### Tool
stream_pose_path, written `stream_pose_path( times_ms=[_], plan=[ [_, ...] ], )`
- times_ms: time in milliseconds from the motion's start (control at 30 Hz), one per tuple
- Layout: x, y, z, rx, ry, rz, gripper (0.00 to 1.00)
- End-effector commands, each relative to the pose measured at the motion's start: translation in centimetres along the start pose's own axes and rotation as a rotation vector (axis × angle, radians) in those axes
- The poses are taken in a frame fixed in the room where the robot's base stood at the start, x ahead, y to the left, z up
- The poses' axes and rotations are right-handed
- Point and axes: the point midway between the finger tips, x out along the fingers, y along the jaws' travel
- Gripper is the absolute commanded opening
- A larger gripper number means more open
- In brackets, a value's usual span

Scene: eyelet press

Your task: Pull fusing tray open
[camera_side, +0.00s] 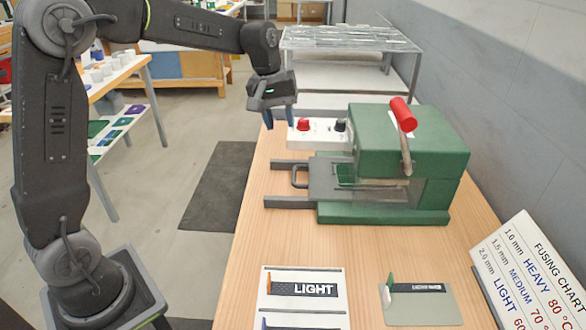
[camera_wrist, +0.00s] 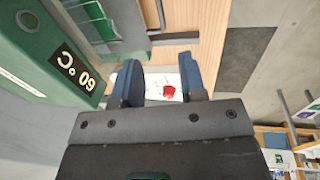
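The green press (camera_side: 410,150) stands on the wooden bench. Its grey fusing tray (camera_side: 328,178) sits at the left, front side, with a dark loop handle (camera_side: 298,177) sticking out between two grey rails. The handle also shows at the top of the wrist view (camera_wrist: 153,15). My gripper (camera_side: 279,118) is in the air behind the handle, over the white control box (camera_side: 320,133), and apart from the handle. In the wrist view its blue fingers (camera_wrist: 160,82) are spread with nothing held; the box's red knob shows between them.
A red-tipped lever (camera_side: 403,115) rises on the press. A display on the press (camera_wrist: 73,68) reads 60 °C upside down. The bench left of the rails is clear.

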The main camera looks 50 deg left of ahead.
Motion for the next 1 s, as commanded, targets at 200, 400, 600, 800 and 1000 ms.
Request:
stream_pose_path(
  times_ms=[200, 400, 600, 800, 1000],
  plan=[
    [1.6, 0.2, -1.2, -0.042, -0.019, -0.005, 0.38],
    [4.5, 0.2, -1.0, -0.039, -0.022, -0.008, 0.38],
    [8.7, 0.1, -0.9, -0.039, -0.023, -0.008, 0.38],
    [12.3, 0.1, -0.8, -0.039, -0.021, -0.008, 0.38],
    [14.3, 0.2, -0.9, -0.038, -0.018, -0.006, 0.38]
  ],
)
